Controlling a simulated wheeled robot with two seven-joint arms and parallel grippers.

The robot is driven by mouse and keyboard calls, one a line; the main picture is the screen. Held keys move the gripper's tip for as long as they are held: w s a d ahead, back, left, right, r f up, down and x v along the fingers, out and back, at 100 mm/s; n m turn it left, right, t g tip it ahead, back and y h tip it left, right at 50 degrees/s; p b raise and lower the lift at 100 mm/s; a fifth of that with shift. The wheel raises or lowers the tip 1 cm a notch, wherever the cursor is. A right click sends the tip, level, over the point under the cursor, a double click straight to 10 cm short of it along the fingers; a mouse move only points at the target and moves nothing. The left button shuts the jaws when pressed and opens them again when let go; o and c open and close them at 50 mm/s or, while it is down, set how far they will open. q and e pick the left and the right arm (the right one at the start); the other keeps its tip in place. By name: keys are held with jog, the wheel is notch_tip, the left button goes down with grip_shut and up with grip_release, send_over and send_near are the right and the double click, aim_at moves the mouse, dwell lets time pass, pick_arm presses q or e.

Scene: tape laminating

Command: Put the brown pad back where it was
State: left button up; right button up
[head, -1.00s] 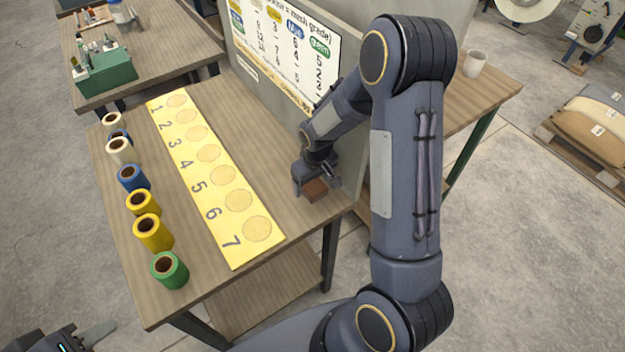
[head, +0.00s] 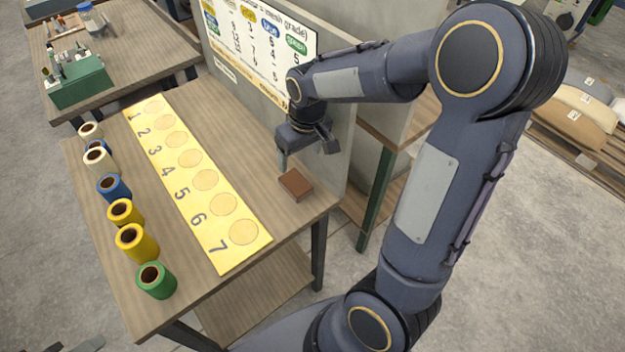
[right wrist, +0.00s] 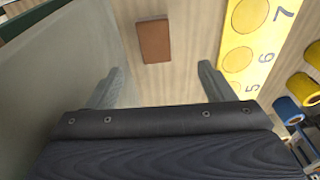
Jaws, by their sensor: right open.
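The brown pad (head: 296,185) lies flat on the wooden table near its right edge, right of the yellow numbered strip (head: 222,262). My right gripper (head: 307,158) is open and empty above the pad, apart from it. In the right wrist view the pad (right wrist: 155,41) shows beyond the two spread fingers (right wrist: 160,72), with nothing between them. Of my left gripper only a grey part (head: 85,345) shows at the bottom left edge; its jaw state is hidden.
Several tape rolls, white, blue, yellow and green (head: 156,281), stand in a line along the table's left side. A grey panel with a chart (head: 262,40) rises behind my right gripper. A green box (head: 80,82) sits on the far table.

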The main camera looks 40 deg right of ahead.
jog(key=s+a+r+m+t+y, duration=0.1)
jog(key=s+a+r+t, duration=0.1)
jog(key=s, duration=0.7)
jog(key=s+a+r+m+t+y, duration=0.1)
jog(key=s+a+r, duration=0.4)
jog(key=s, duration=0.5)
jog(key=shift+t+y, duration=0.4)
jog(key=shift+y, duration=0.2)
